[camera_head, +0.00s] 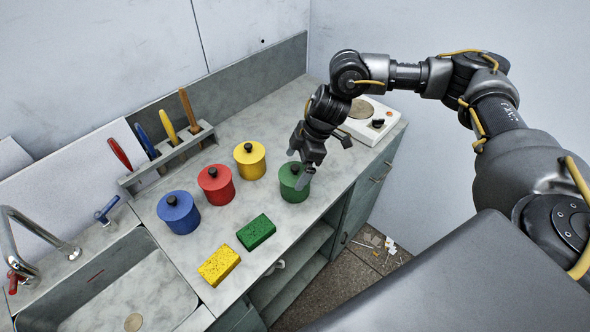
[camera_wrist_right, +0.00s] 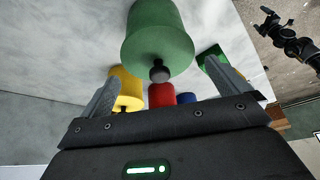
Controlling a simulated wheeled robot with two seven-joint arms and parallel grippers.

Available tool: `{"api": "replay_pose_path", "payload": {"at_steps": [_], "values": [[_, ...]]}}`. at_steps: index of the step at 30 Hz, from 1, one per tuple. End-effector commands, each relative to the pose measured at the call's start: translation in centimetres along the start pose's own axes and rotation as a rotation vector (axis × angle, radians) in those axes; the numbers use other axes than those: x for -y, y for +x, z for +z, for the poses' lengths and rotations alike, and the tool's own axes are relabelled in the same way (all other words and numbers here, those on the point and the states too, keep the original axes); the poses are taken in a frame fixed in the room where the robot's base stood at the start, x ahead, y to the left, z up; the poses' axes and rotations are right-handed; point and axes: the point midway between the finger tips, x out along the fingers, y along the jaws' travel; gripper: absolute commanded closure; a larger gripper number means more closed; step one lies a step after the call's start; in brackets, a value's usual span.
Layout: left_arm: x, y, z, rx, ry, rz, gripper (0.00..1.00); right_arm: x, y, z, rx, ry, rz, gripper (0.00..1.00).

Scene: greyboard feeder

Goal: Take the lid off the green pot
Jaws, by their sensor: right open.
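The green pot (camera_head: 294,182) stands upright at the right end of the row of pots. Its green lid (camera_head: 295,172) has a dark round knob, which shows clearly in the right wrist view (camera_wrist_right: 159,72). My right gripper (camera_head: 302,176) is just over the pot in the head view, partly covering it. In the right wrist view its fingers (camera_wrist_right: 165,85) are spread wide and empty, with the knob between their lines and beyond the tips. Whether a finger touches the lid is unclear. My left arm shows small in the right wrist view, its gripper too small to read.
Yellow (camera_head: 250,162), red (camera_head: 216,186) and blue (camera_head: 179,213) lidded pots stand to the left. Green (camera_head: 256,232) and yellow (camera_head: 219,266) sponges lie in front. A white hotplate (camera_head: 378,129) is behind right. A tool rack (camera_head: 170,157) and sink (camera_head: 120,290) are left.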

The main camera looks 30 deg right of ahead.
Motion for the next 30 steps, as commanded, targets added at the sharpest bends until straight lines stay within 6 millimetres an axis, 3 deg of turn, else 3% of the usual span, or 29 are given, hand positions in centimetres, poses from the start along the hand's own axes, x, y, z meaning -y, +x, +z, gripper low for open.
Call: {"api": "replay_pose_path", "payload": {"at_steps": [4,11,20,30], "values": [[0.00,-0.35,-0.15,-0.002,0.000,0.000,0.06,0.04,1.27,-0.03,0.000,0.000,-0.001,0.00],[0.02,-0.28,-0.21,-0.003,0.000,0.000,0.06,0.00,1.46,-0.01,-0.001,-0.001,0.000,0.00],[0.03,-0.28,-0.21,-0.003,-0.001,0.000,0.06,0.00,1.43,-0.02,-0.001,-0.001,0.000,0.38],[0.03,-0.03,-0.17,-0.002,-0.001,0.000,0.06,-0.01,1.16,-0.17,-0.002,-0.001,0.001,0.39]]}}
